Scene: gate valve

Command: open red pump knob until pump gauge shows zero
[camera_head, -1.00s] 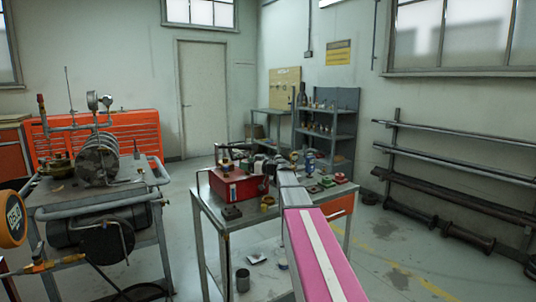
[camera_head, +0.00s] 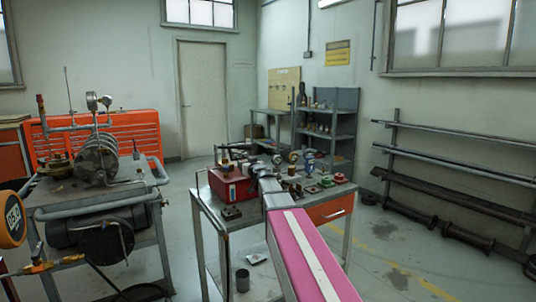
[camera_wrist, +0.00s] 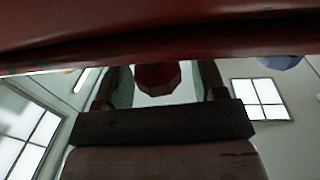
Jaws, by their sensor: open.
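My gripper (camera_wrist: 161,88) is open in the wrist view, with one finger on each side of a dark red faceted piece that looks like a knob (camera_wrist: 158,77). I cannot tell whether the fingers touch it. In the head view, my pink arm reaches over the middle table and the fingers are too small to make out. A red box (camera_head: 230,188) sits on that table, partly behind my arm. Small gauges (camera_head: 292,157) stand near the arm's end; their readings are too small to read.
The middle table (camera_head: 205,220) also holds several small fittings at its right. A cart at left carries a pump assembly (camera_head: 98,160) with gauges. Pipe racks (camera_head: 450,185) line the right wall.

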